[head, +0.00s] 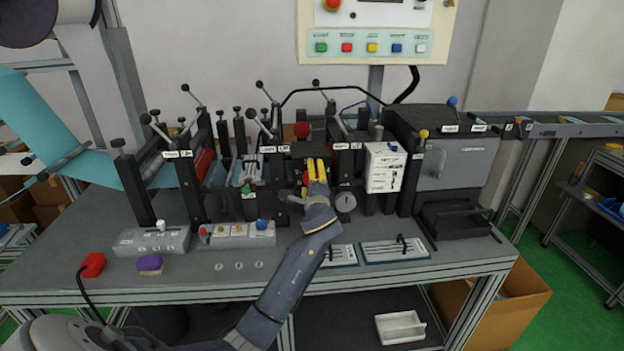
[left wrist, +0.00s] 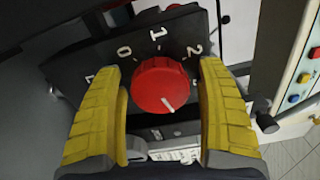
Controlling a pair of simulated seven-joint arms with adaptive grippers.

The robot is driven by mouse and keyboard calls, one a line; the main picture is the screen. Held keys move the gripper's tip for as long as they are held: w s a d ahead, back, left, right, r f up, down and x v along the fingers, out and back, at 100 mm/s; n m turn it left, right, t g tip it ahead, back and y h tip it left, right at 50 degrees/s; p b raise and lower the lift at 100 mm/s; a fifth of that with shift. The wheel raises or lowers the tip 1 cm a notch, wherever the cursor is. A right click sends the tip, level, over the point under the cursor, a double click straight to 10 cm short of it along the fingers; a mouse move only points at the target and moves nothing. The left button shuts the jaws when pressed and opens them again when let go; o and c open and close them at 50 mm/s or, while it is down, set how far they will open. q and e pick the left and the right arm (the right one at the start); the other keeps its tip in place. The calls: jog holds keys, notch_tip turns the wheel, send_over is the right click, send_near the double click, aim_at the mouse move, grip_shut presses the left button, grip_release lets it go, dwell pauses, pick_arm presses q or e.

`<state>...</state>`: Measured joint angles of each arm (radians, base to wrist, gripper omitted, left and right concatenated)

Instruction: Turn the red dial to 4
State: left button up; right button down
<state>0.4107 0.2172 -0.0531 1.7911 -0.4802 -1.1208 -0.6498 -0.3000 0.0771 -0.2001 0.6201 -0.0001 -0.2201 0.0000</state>
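The red dial (left wrist: 152,84) is round and sits in front of a dark plate (left wrist: 100,52) in the left wrist view. The plate shows 0, 1 and 2, plus a partly hidden mark at the left finger. A white line on the dial points down and slightly right, away from these numbers. My left gripper (left wrist: 163,115) is open, its yellow fingers on either side of the dial with small gaps visible. In the head view my left gripper (head: 317,168) reaches into the middle of the machine. My right gripper is not in view.
Black posts and levers crowd both sides of the gripper.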

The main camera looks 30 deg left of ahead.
pick_arm(q)
jog(key=shift+s+d, duration=0.35)
jog(key=shift+d, duration=0.05)
jog(key=v, duration=1.1)
